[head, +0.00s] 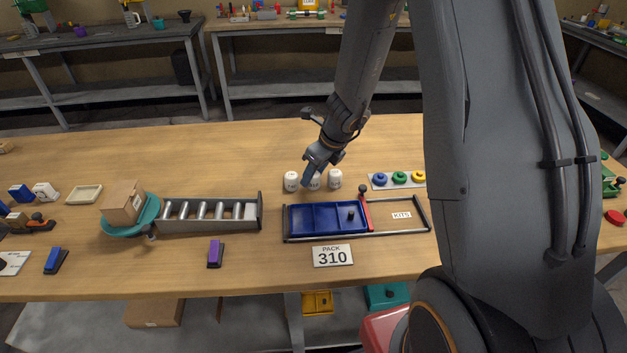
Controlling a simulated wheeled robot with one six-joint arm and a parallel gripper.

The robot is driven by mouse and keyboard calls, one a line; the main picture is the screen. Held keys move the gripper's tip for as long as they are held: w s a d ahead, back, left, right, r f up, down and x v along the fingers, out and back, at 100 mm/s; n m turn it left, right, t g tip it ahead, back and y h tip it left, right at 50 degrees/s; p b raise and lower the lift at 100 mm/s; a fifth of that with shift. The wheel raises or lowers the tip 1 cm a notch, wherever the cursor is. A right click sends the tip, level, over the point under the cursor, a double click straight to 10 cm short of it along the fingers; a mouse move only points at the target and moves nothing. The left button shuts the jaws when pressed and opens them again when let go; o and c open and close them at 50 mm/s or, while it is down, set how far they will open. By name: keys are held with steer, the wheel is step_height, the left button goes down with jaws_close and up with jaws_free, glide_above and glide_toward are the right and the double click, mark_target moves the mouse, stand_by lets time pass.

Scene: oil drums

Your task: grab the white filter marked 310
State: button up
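Three small white filters stand in a row on the wooden table: a left one (291,181), a middle one (314,184) and a right one (335,179). Their dark markings are too small to read, so I cannot tell which is 310. My gripper (313,174) points down at the middle filter and hides its upper part. I cannot tell whether the fingers touch it or how far apart they are. A "PACK 310" card (332,256) lies in front of a blue compartment tray (325,218).
A "KITS" label (401,215) lies in the framed area beside the blue tray. A grey roller rack (208,213) and a cardboard box (124,203) on a teal dish are to the left. The table behind the filters is clear.

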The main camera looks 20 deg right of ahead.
steer(key=c, duration=0.7)
